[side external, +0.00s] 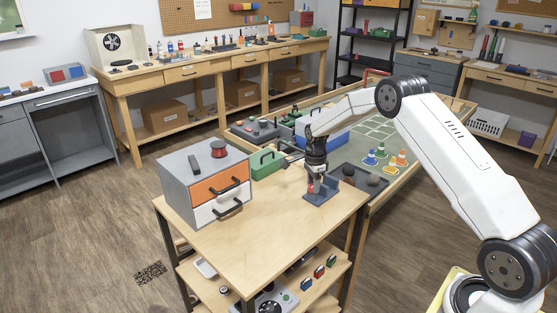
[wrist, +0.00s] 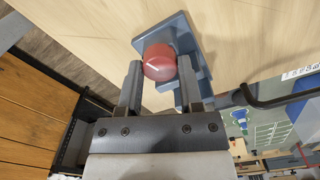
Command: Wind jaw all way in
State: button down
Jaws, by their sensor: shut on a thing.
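A small blue-grey vise (side external: 325,194) stands on the wooden bench top, near its right corner. It also shows in the wrist view (wrist: 188,38), partly hidden behind a round red knob (wrist: 159,62). My gripper (side external: 314,184) points down at the vise. In the wrist view its two dark fingers (wrist: 159,75) are on either side of the red knob, and it is shut on that knob. The sliding jaw is hard to make out, and I cannot tell how wide its gap is.
A grey cabinet (side external: 178,188) with orange and white drawers stands at the bench's left. A green toolbox (side external: 267,163) and a dark tray (side external: 358,181) with round dark items lie behind the vise. The bench top (side external: 265,225) in front is clear.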

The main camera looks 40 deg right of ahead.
jog(key=shift+m, duration=0.9)
jog(key=shift+m, duration=1.2)
jog(key=shift+c, duration=0.9)
grip_release()
jog(key=shift+r, duration=0.15)
jog(key=shift+r, duration=2.9)
